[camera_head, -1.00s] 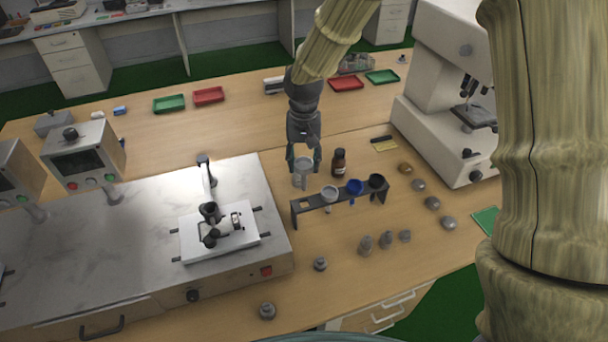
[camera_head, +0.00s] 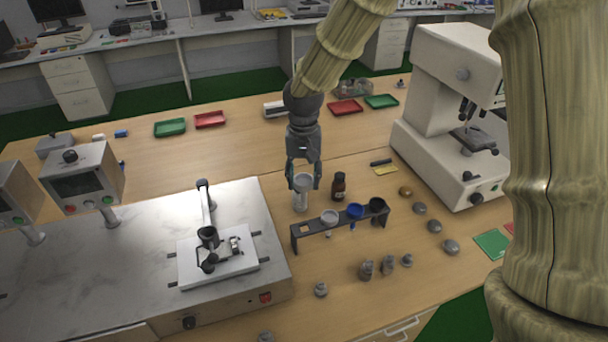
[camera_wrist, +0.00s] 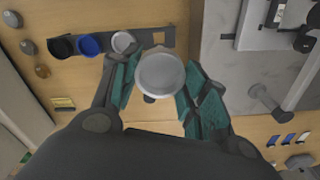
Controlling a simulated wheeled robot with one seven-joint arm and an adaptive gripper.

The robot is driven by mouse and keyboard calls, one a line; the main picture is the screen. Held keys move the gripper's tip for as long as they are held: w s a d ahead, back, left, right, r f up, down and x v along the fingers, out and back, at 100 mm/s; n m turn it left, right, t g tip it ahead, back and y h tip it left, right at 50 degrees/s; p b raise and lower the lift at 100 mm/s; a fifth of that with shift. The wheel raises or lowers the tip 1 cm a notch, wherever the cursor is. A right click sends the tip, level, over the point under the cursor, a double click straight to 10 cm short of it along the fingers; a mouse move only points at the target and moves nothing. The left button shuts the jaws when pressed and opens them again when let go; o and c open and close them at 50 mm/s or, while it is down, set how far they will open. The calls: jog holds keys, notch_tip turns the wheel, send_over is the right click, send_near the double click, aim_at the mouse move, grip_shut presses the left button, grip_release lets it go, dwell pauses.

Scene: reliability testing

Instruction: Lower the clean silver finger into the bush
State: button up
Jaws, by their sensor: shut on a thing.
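My gripper (camera_head: 303,178) is shut on a pale silver finger (camera_head: 301,196), a piece with a wide round top and a narrower body. It hangs roughly upright, beside the left end of a dark rack. In the wrist view its round top (camera_wrist: 160,74) sits between my two fingertips and hides its lower part. The rack (camera_head: 306,231) holds a silver piece (camera_head: 329,216), a blue piece (camera_head: 355,211) and a black piece (camera_head: 377,205); its left slot is empty. A dark upright fitting (camera_head: 207,237) stands on the white plate at left; I cannot tell if it is the bush.
A brown bottle (camera_head: 339,187) stands close to the right of my gripper. The steel machine top (camera_head: 120,262) lies left, with a control box (camera_head: 82,175). A microscope (camera_head: 440,110) stands right. Several small grey weights lie in front of the rack.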

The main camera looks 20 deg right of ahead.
aim_at(304, 207)
jog(key=shift+f+b, duration=1.35)
jog(key=shift+f, duration=2.45)
